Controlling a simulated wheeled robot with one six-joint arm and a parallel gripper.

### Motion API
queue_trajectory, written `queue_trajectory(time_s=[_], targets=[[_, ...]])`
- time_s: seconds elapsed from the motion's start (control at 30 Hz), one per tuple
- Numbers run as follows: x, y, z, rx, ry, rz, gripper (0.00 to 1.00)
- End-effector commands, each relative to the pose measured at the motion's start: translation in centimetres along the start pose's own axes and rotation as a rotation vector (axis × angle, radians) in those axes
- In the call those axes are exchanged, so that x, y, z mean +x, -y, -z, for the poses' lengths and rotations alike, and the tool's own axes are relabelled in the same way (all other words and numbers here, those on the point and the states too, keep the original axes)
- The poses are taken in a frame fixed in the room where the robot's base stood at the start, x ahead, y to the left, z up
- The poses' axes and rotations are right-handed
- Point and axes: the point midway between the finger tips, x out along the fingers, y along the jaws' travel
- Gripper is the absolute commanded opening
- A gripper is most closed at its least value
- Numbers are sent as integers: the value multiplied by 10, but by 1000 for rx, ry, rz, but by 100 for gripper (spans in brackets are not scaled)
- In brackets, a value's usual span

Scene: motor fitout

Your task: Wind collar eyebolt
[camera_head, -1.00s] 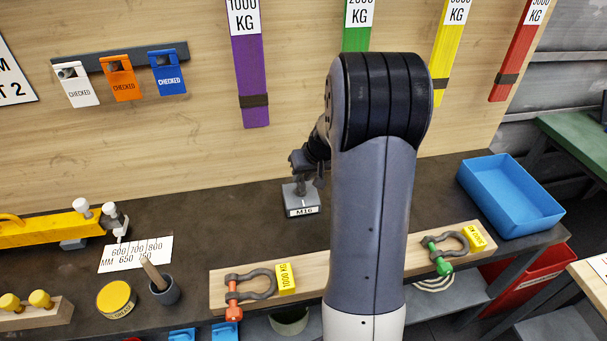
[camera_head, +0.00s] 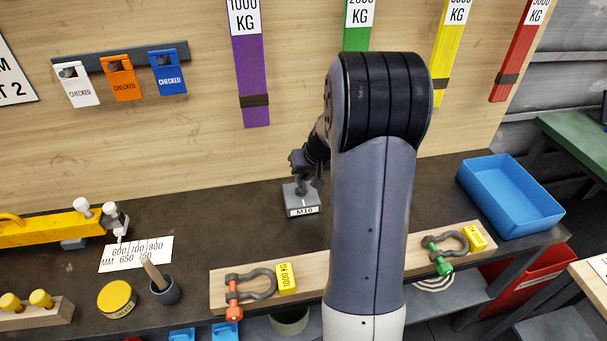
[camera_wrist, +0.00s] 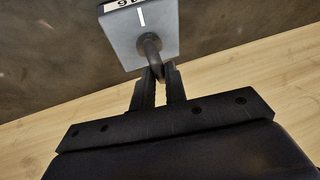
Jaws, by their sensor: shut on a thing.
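The eyebolt (camera_wrist: 151,47) shows in the wrist view as a dark grey ring standing on a grey block (camera_wrist: 120,36). The block has a white line on its top. In the head view the block (camera_head: 300,197) stands on the dark bench and carries an M16 label. My gripper (camera_wrist: 158,76) is shut on the eyebolt's ring, with its two fingers on either side of it. In the head view my gripper (camera_head: 303,182) is small, just above the block and partly hidden by my arm.
A wooden board (camera_head: 330,278) with two shackles lies along the bench front. A blue bin (camera_head: 512,200) is at the right. A yellow tin (camera_head: 117,298), a brush pot (camera_head: 165,292) and a yellow beam (camera_head: 45,230) are at the left. A wooden panel (camera_head: 200,150) rises behind the block.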

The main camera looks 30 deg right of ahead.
Motion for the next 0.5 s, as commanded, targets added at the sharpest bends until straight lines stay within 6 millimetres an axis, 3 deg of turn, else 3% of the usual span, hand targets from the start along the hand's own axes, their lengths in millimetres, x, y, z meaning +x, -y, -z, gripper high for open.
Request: queue_trajectory(time_s=[0.5], targets=[[-1, 2, 0, 139, -32, -61, 0]])
